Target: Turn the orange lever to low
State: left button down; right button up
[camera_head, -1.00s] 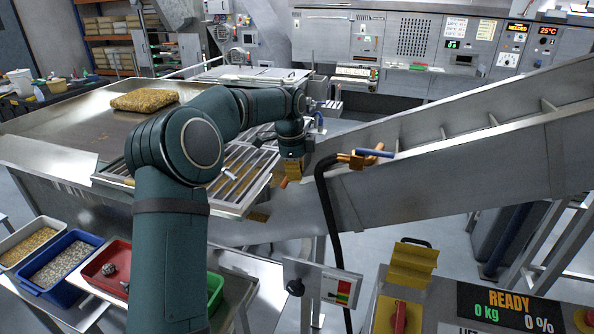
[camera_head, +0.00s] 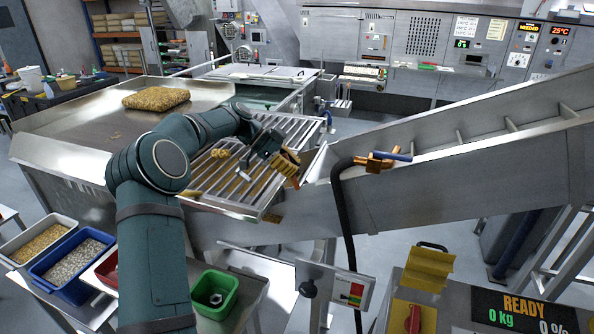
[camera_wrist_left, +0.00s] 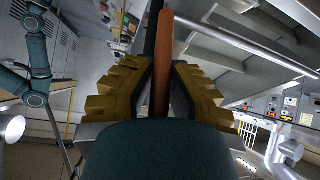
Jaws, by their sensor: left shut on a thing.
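My left gripper (camera_head: 286,164) is over the right end of the slatted metal tray in the head view. Its yellow ridged fingers are shut on the orange lever, a narrow orange-brown bar that stands upright between them in the left wrist view (camera_wrist_left: 163,65). In the head view the fingers mostly hide the lever. I cannot read any low mark beside it.
The slatted tray (camera_head: 222,196) lies under my left forearm. A metal chute (camera_head: 440,175) rises to the right, with a copper-coloured valve (camera_head: 372,163) and black hose. A small panel with a red-yellow-green scale (camera_head: 354,292) stands in front. Bins are at lower left.

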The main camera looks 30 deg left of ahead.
pick_arm(q)
jog(key=shift+s+a+f+h+b, duration=0.2)
jog(key=shift+a+f+h+b, duration=0.35)
jog(key=shift+h, duration=0.25)
jog(key=shift+a+r+t, duration=0.1)
jog(key=shift+r+t, duration=0.05)
jog(key=shift+t, duration=0.15)
jog(key=c, duration=0.9)
grip_release()
jog(key=shift+c, duration=0.2)
jog(key=shift+r, duration=0.15)
jog(key=shift+a+r, duration=0.1)
jog(key=shift+a, duration=0.1)
jog(key=v, duration=1.1)
jog(key=shift+a, duration=0.3)
